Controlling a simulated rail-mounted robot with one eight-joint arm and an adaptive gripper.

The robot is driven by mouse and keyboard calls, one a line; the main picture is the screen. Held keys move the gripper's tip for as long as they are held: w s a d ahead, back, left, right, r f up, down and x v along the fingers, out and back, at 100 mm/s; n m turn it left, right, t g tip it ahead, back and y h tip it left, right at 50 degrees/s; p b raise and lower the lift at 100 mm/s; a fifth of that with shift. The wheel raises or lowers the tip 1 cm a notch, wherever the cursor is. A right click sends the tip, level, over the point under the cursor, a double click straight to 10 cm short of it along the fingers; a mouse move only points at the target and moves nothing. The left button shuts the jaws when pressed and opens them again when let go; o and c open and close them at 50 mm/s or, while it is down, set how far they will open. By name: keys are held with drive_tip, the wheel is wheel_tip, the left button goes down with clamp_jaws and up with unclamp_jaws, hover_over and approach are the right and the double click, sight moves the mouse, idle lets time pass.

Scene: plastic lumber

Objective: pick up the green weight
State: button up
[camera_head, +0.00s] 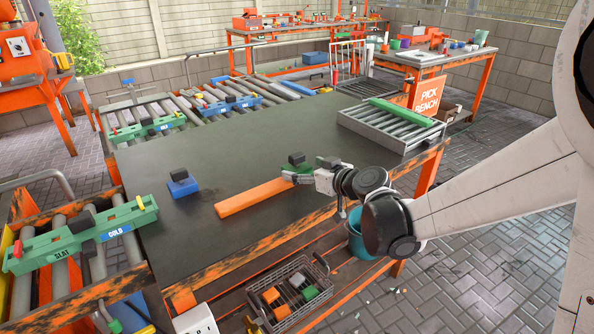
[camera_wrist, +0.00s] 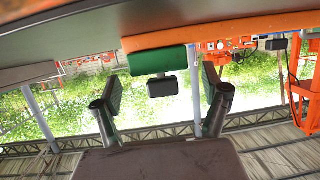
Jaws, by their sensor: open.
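The green weight (camera_head: 297,168), a block with a black knob (camera_head: 296,157) on top, stands on the dark bench top at the far end of an orange bar. My gripper (camera_head: 312,170) is open and low over the bench, just right of the weight. In the wrist view the picture is upside down. The green weight (camera_wrist: 158,60) shows there with its black knob (camera_wrist: 162,87) between and beyond the two spread fingers (camera_wrist: 162,92). The fingers look empty; I cannot tell whether either touches the weight.
The orange bar (camera_head: 252,196) lies beside the weight. A blue weight (camera_head: 183,187) with a black knob stands to the left. A roller tray (camera_head: 385,124) sits at the bench's right end. A wire basket (camera_head: 290,292) of blocks is below the front edge. The bench top's far middle is clear.

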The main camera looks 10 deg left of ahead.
sight(298, 167)
drive_tip(key=x, duration=0.4)
drive_tip(key=shift+f+b, duration=0.1)
drive_tip(key=shift+b, duration=0.3)
clamp_jaws()
